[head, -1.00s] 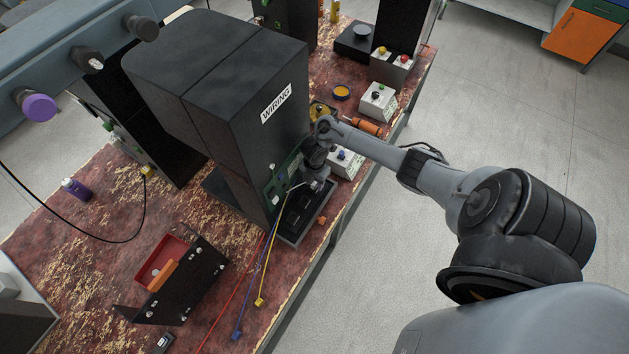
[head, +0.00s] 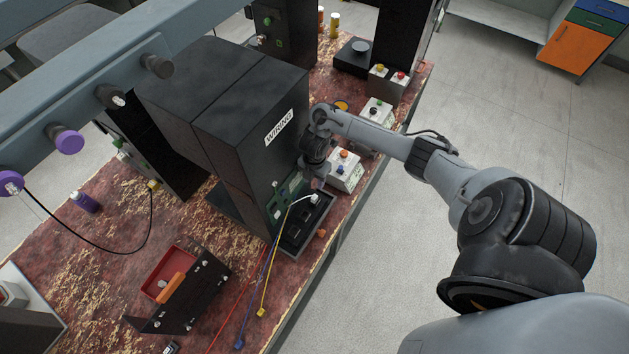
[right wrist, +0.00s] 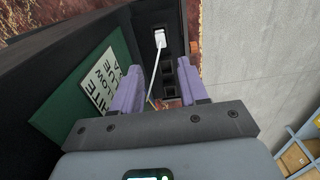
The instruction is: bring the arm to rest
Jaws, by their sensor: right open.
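My right gripper (head: 318,180) is above the far end of a black socket tray (head: 292,246), beside the tall black machine marked WIRING (head: 235,125). In the right wrist view its two purple fingers (right wrist: 160,92) stand apart with nothing gripped between them. A white plug (head: 314,198) sits at the far end of the tray; the wrist view shows this plug (right wrist: 160,38) in a socket, its white wire running back between the fingers. The fingers are apart from the plug. My left gripper is in neither view.
A green panel (right wrist: 78,118) with a colour label stands close left of the fingers. A yellow plug (head: 261,312) and a blue plug (head: 239,344) lie at the bench front. A button box (head: 344,170) is just right of the gripper. Open floor (head: 410,260) lies to the right.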

